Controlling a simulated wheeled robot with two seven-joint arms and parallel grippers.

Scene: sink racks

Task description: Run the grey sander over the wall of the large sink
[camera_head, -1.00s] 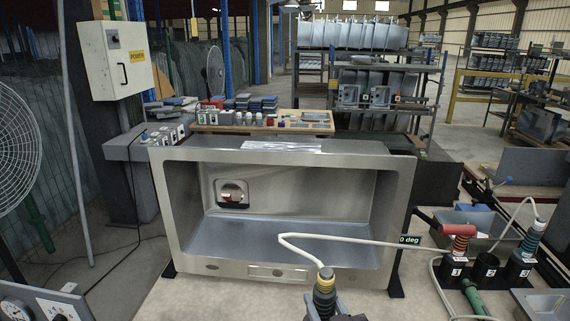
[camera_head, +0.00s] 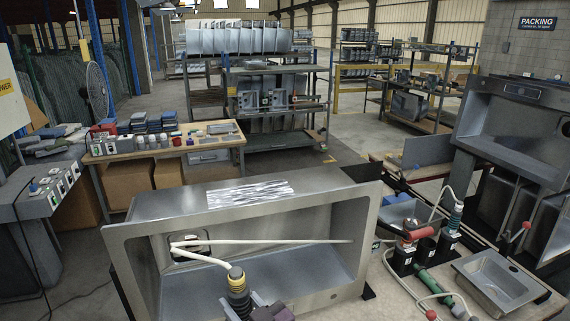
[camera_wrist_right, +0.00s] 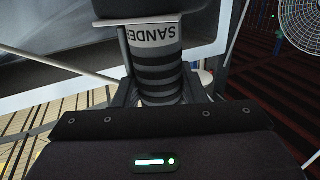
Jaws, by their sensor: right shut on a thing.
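The large sink (camera_head: 372,225) is a steel basin with its open side facing me, in the lower middle of the head view. My right gripper (camera_head: 245,307) is shut on the sander (camera_head: 237,283), at the sink's open front. The sander has a dark ribbed body and a yellow band, and a pale hose runs from its top across the opening. In the right wrist view, the sander (camera_wrist_right: 162,72) stands between the fingers with part of its label readable. Its working face is hidden, so contact with the wall cannot be told. My left gripper is not in view.
A bench (camera_head: 160,149) with small bottles and stacked pads stands behind the sink. To the right are a red-handled tool (camera_head: 417,234) in black holders, a green tool (camera_head: 434,281), and a small sink (camera_head: 495,283). Another large sink (camera_head: 520,120) stands at the far right.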

